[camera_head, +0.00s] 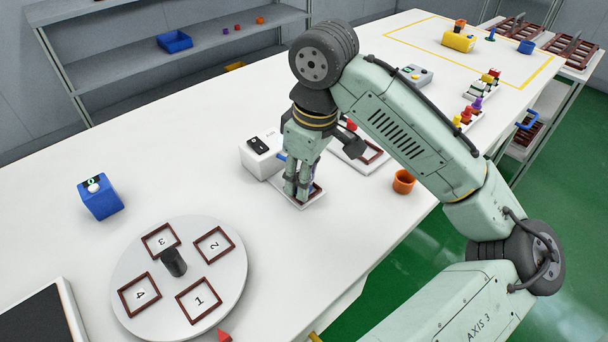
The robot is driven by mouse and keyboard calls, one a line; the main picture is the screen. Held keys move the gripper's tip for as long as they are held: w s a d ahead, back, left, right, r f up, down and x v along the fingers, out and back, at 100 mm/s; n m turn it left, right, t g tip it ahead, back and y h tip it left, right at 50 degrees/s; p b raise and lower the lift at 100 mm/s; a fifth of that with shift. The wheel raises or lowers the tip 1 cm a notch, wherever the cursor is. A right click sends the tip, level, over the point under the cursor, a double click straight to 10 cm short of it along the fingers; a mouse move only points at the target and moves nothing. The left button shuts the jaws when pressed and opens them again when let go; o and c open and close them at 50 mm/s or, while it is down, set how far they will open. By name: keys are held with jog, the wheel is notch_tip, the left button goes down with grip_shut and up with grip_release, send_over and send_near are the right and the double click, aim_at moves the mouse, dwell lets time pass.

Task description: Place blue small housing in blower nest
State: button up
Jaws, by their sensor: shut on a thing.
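My gripper (298,190) points straight down, its fingers low over a small white plate with a brown-framed nest (319,191). The nest stands directly beside the white blower box (262,158), which has a black panel on top. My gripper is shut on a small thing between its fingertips. The fingers hide nearly all of it, so its colour and whether it touches the nest floor are hard to tell. A bit of blue (282,156) shows between the blower box and my gripper.
A round turntable (178,222) with numbered frames and a dark central post stands at front left. An orange cup (403,181) and another framed plate (374,153) stand right of my gripper. Table between turntable and nest is clear.

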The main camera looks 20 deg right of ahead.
jog(key=shift+s+f, duration=0.1)
jog(key=shift+f, duration=0.4)
jog(key=shift+s+f+b, duration=0.1)
jog(key=shift+f+b, duration=0.15)
jog(key=shift+b, duration=0.1)
jog(key=shift+c, duration=0.7)
jog(key=shift+f, duration=0.1)
jog(key=shift+o, duration=0.6)
jog(key=o, duration=0.8)
jog(key=shift+c, duration=0.2)
jog(key=shift+o, duration=0.7)
jog(key=shift+f, duration=0.2)
jog(key=o, duration=0.4)
jog(key=shift+d+r, duration=0.1)
jog(key=shift+r, duration=0.05)
jog(key=shift+w, duration=0.2)
jog(key=shift+r, duration=0.2)
